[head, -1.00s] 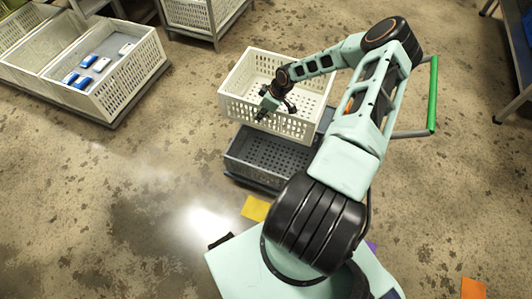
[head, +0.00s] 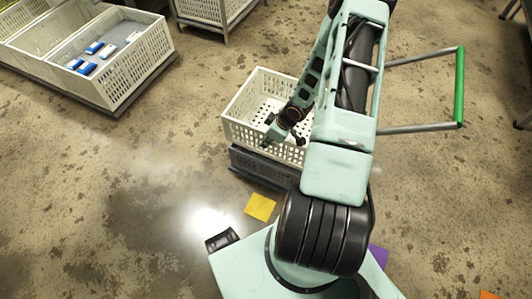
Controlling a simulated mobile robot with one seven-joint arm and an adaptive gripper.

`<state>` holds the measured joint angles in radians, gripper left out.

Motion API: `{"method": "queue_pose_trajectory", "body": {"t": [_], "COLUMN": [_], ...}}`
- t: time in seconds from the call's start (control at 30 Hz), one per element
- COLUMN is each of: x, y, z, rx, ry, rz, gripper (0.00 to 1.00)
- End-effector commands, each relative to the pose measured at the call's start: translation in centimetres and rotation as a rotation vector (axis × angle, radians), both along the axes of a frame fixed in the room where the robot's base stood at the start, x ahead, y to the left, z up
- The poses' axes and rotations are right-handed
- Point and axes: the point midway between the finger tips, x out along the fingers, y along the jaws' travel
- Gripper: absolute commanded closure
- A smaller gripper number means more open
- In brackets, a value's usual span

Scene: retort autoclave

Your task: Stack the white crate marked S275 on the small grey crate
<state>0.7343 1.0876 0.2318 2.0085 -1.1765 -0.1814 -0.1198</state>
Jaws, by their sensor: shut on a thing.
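The white crate (head: 240,133) is upright and empty, left of my arm in the head view. Its S275 marking cannot be read, and my arm hides its right part. The small grey crate (head: 247,164) is directly under it, with only its front and left side showing. The white crate sits on or very close to the grey crate's rim; I cannot tell whether they touch all round. My gripper (head: 268,139) is shut on the near wall of the white crate, and its fingertips are small and partly hidden.
A low platform at upper left carries white crates (head: 150,52), one with blue and white packs (head: 88,57). Another white crate stands on a rack (head: 222,28) at the top. A green handle (head: 460,85) is at right. Floor at left is clear.

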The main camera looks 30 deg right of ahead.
Motion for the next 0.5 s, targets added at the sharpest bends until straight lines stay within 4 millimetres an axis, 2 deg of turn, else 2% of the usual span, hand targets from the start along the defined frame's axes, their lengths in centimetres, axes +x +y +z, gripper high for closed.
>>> {"method": "queue_pose_trajectory", "body": {"t": [0.27, 0.5], "x": [-0.5, -0.6], "y": [0.3, 0.4], "z": [-0.9, -3.9], "rx": [-0.003, -0.003], "ry": [-0.005, -0.006], "rz": [0.002, 0.002], "gripper": [1.00, 1.00]}}
